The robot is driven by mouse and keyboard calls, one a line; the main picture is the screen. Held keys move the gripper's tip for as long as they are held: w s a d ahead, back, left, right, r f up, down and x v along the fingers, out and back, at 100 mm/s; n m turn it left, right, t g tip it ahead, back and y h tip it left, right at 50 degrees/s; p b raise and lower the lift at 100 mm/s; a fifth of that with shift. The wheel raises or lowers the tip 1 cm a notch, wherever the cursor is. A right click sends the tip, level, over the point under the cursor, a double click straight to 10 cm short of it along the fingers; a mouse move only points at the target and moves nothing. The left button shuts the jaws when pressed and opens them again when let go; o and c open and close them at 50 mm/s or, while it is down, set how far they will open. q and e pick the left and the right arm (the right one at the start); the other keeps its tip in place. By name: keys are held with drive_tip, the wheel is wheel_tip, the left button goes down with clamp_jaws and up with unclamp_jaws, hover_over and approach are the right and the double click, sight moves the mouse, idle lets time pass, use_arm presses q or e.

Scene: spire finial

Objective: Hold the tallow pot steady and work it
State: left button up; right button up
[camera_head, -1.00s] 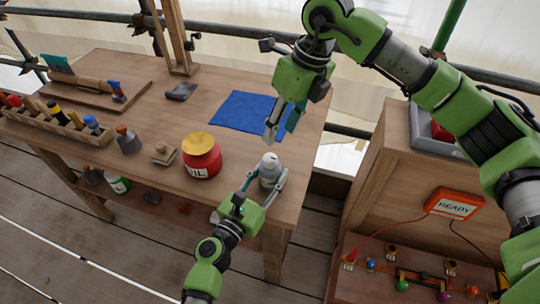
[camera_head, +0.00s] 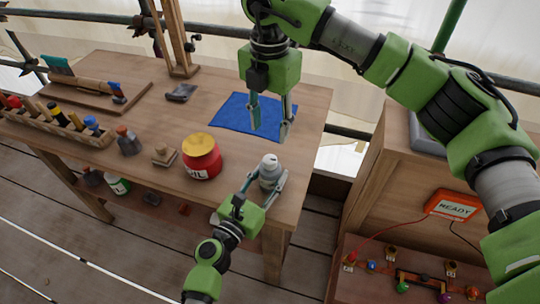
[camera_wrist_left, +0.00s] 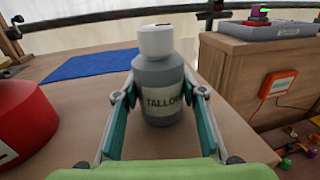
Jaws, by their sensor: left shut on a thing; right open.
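The tallow pot (camera_head: 270,170) is a small grey bottle with a white cap, upright near the right front edge of the wooden table. In the left wrist view the pot (camera_wrist_left: 160,90) shows a label reading "TALLOW", partly cut by a finger. My left gripper (camera_head: 267,184) is shut on the pot, with a finger on each side of its body; its fingers (camera_wrist_left: 160,115) also show in the left wrist view. My right gripper (camera_head: 270,128) points down, open and empty, above the blue cloth (camera_head: 232,104) behind the pot.
A red jar with a yellow lid (camera_head: 201,157) stands just left of the pot. A stamp-like block (camera_head: 164,155), a dark bottle (camera_head: 128,141) and a rack of tools (camera_head: 60,125) lie further left. A cabinet with an orange "READY" box (camera_head: 453,205) stands right, across a gap.

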sight(270, 159)
wheel_tip(270, 159, down, 11)
idle(0.4)
drive_tip(key=shift+c, duration=0.4)
drive_tip(key=c, duration=1)
